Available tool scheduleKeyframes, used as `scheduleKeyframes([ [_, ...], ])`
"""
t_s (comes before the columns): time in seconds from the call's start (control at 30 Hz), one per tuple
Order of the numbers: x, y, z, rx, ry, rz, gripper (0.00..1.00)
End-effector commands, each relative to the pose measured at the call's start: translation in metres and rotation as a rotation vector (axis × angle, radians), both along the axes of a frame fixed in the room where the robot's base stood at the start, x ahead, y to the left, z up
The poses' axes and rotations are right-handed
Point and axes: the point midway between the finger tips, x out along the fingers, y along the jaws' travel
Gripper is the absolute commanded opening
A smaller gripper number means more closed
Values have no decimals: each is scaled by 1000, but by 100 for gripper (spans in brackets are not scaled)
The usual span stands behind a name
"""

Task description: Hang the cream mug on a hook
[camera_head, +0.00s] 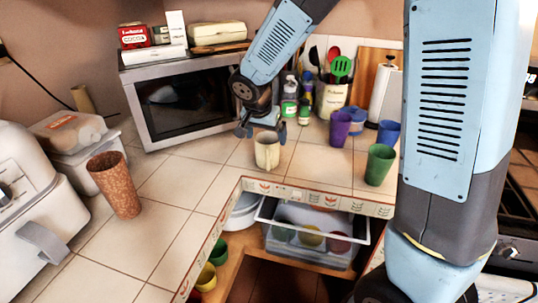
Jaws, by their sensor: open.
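The cream mug (267,156) stands upright on the tiled counter, near the inner corner of its front edge. My gripper (261,131) points down just above the mug, with its fingers apart at either side of the rim. I cannot tell whether they touch it. No hook can be made out.
Purple (340,129), blue (388,134) and green cups (379,165) stand to the right, and a brown speckled cup (115,185) to the left. A microwave (184,100) is behind. A clear bin (305,240) sits below the counter. The counter left of the mug is clear.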

Motion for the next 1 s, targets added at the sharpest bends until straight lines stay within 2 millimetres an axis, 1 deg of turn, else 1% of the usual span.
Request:
scheduleKeyframes([
  [0.17, 5, -2, -14, -2, 4, -1, 100],
  [0.4, 16, -6, -43, -3, 4, -1, 100],
  [0.5, 18, -7, -47, -1, 2, 1, 100],
  [0.7, 18, -7, -47, 0, 1, 1, 99],
  [1.0, 18, -6, -47, -1, 1, 1, 70],
])
